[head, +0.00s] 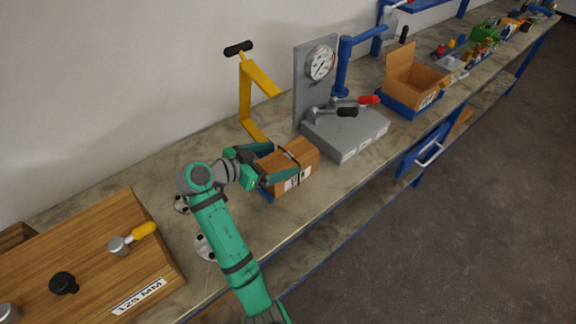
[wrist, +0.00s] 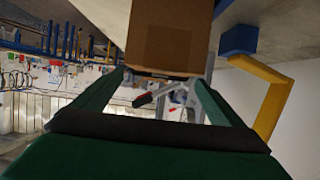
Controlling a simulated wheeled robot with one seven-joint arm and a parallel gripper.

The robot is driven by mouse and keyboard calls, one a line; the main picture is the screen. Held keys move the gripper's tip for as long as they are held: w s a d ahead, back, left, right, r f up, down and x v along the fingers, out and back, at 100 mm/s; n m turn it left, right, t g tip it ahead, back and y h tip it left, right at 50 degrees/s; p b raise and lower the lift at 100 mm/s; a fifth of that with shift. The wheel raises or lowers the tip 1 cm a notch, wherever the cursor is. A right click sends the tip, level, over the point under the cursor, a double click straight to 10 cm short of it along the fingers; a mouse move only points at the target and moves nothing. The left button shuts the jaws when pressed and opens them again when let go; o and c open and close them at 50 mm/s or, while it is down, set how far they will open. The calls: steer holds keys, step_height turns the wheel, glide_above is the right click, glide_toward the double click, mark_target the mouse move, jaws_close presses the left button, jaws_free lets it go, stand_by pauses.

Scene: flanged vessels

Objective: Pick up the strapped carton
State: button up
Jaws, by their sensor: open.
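The strapped carton (head: 298,162) is a brown box with a dark strap and a white label, standing on the bench near the front edge. My green gripper (head: 276,163) is at the carton's left end, with one finger along its far side and the other along its near side. The jaws are open, and I cannot tell whether either finger touches the carton. In the wrist view the carton (wrist: 170,38) shows as a plain brown face at the top, between the two green fingers (wrist: 160,88). Part of its left end is hidden by my gripper in the head view.
A grey gauge stand (head: 345,132) with levers stands right of the carton. A yellow bracket (head: 248,95) with a black handle is behind it. A wooden board (head: 80,262) with knobs lies at left. An open cardboard box (head: 412,80) sits in a blue tray farther right.

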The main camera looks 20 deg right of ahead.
mark_target(290, 155)
steer(key=shift+x, duration=2.65)
steer(key=shift+f, duration=0.15)
steer(key=shift+c, duration=0.7)
steer(key=c, duration=1.5)
steer(key=shift+c, duration=1.4)
steer(key=shift+r, duration=0.25)
